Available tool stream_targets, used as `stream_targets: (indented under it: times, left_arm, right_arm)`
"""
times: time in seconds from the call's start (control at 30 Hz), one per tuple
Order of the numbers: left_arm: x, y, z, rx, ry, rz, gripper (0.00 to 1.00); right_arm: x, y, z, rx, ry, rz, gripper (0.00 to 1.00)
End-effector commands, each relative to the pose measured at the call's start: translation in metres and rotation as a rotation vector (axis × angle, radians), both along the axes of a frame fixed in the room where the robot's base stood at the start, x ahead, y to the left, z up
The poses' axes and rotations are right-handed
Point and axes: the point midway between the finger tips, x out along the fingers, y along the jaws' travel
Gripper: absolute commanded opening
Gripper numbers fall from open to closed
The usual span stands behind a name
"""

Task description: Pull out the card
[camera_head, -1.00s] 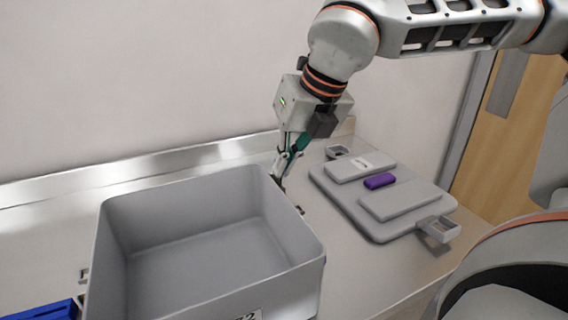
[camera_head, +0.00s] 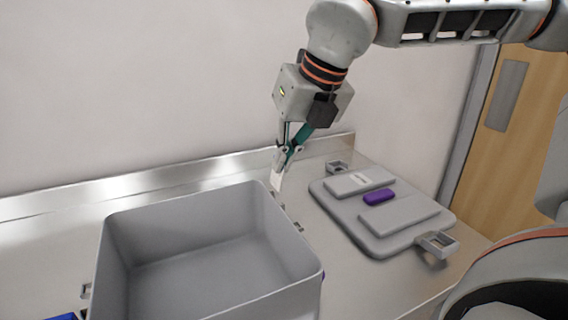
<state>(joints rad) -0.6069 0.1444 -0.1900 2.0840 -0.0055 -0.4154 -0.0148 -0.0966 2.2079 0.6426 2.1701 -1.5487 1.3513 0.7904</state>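My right gripper (camera_head: 281,166) hangs pointing down above the back right corner of the grey bin (camera_head: 212,245). Its fingers are close together. A small pale flat piece, which looks like the card (camera_head: 276,182), shows at the fingertips, just above the bin's rim. It is small in the picture, and its lower edge is hard to make out against the counter. The bin is open and looks empty in the part I can see. My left gripper is not in view.
A grey lid (camera_head: 331,204) with two end handles lies on the metal counter (camera_head: 350,284) right of the bin. A purple block (camera_head: 379,196) sits on the lid. A blue thing (camera_head: 66,316) is at the lower left. A wall stands behind.

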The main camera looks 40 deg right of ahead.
Motion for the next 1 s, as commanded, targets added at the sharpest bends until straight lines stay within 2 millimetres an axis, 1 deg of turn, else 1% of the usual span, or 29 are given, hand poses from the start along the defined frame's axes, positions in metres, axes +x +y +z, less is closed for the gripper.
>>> stream_targets:
  times: [0.5, 1.0]
  left_arm:
    - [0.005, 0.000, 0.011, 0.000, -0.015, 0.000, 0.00]
    - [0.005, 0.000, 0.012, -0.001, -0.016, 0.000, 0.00]
  right_arm:
    - [0.000, 0.000, 0.024, -0.002, -0.001, 0.000, 0.00]
    - [0.000, 0.000, 0.027, 0.000, 0.000, 0.001, 0.00]
